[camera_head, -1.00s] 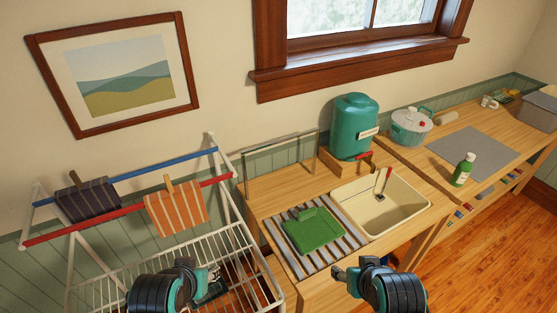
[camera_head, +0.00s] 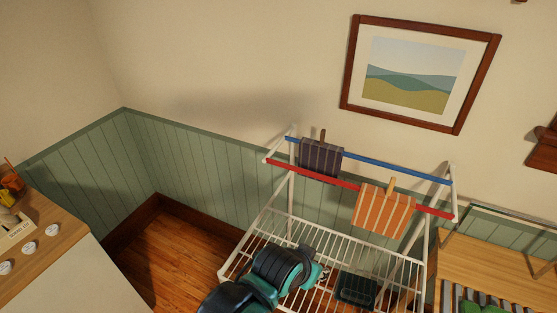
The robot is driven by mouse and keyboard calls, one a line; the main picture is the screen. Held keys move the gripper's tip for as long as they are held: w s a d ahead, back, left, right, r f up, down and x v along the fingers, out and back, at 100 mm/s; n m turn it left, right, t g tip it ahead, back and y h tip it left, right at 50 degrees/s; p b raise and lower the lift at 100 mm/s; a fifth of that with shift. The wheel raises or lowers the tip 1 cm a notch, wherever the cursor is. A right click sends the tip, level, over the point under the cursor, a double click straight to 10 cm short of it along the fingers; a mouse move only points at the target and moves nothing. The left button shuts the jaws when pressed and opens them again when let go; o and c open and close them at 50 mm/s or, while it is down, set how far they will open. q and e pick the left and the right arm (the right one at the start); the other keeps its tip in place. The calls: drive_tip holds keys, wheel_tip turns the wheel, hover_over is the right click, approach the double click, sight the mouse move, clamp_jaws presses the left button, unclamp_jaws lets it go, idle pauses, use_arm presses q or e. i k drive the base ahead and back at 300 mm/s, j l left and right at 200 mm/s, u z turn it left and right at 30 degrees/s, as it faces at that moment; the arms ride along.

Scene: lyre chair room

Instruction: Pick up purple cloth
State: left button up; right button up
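The purple cloth (camera_head: 320,158) is dark with pale stripes. It hangs on the left part of the drying rack, from the blue bar (camera_head: 375,165), with a wooden clothespin (camera_head: 323,137) at its top. An orange striped cloth (camera_head: 384,209) hangs from the red bar (camera_head: 345,186) to its right, also with a clothespin. My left gripper (camera_head: 318,275) is low over the white wire shelf, below and apart from the purple cloth. My own arm largely hides its fingers, so I cannot tell whether it is open. My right gripper is out of view.
The white drying rack (camera_head: 232,268) stands by the green panelled wall. A dark green item (camera_head: 357,288) is at the shelf, partly unclear. A counter (camera_head: 40,240) with white round things is at left, a wooden bench (camera_head: 500,265) at right. Floor between counter and rack is clear.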

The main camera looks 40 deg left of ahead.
sight(324, 158)
drive_tip(key=j+u, duration=0.1)
drive_tip(key=u, duration=0.75)
drive_tip(key=z, duration=0.25)
drive_tip(key=k, duration=0.05)
